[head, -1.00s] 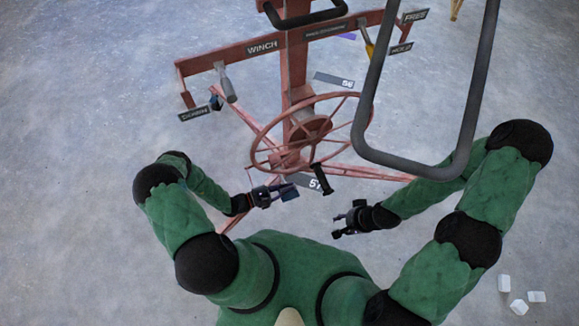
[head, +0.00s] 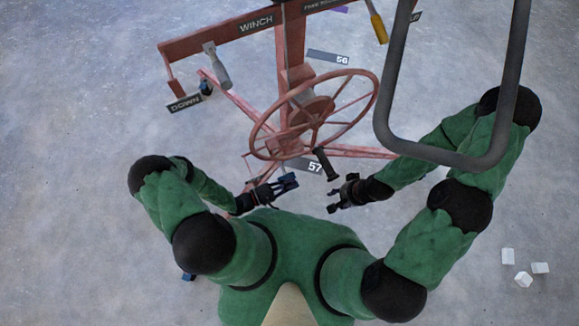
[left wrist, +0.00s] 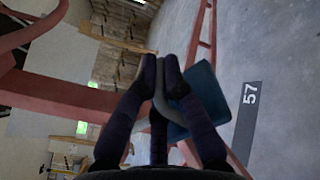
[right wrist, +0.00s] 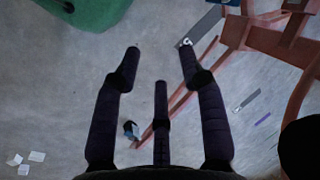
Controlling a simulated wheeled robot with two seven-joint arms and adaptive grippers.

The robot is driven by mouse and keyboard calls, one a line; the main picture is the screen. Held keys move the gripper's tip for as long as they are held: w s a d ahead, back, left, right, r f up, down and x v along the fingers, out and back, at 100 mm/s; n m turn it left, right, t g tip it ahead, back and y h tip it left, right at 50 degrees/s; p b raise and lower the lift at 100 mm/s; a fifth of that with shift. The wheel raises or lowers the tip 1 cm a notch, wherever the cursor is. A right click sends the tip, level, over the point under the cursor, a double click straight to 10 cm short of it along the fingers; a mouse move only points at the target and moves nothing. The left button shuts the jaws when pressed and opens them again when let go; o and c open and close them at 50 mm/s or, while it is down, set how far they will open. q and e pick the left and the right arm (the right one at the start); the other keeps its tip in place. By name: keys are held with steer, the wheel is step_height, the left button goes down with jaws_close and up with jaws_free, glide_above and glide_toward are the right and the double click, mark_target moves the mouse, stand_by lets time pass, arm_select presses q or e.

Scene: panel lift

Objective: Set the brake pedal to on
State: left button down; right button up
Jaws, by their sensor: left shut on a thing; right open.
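A flat blue plate, which looks like the brake pedal (head: 288,181), is at my left gripper, low in front of the red lift (head: 290,75). In the left wrist view, the plate (left wrist: 201,90) stands tilted behind the fingers. My left gripper (left wrist: 160,68) is shut, with a grey bar between its fingers that seems to belong to the plate; the fingers partly hide it. In the head view my left gripper (head: 280,187) is left of the number 57 label. My right gripper (head: 335,196) is open and empty, to the right of it; it also shows in the right wrist view (right wrist: 160,55).
The lift's red wheel (head: 372,95) with a black handle (head: 325,164) hangs just beyond my grippers. A grey tubular frame (head: 440,160) crosses in front at the right. Red legs spread over the floor. White blocks (head: 523,280) lie at the right.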

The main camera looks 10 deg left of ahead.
arm_select(q)
steer(key=shift+w+a+f, duration=0.15)
steer(key=shift+a+f, duration=0.1)
steer(key=shift+a, duration=0.2)
steer(key=c, duration=1.4)
jaws_free()
steer(key=shift+o, duration=0.2)
steer(key=shift+s+d+r, duration=0.1)
steer(key=shift+s+d, duration=0.1)
steer(key=shift+d, duration=0.05)
steer(key=shift+a, duration=0.1)
steer(key=v, duration=1.2)
steer(key=shift+s, duration=0.1)
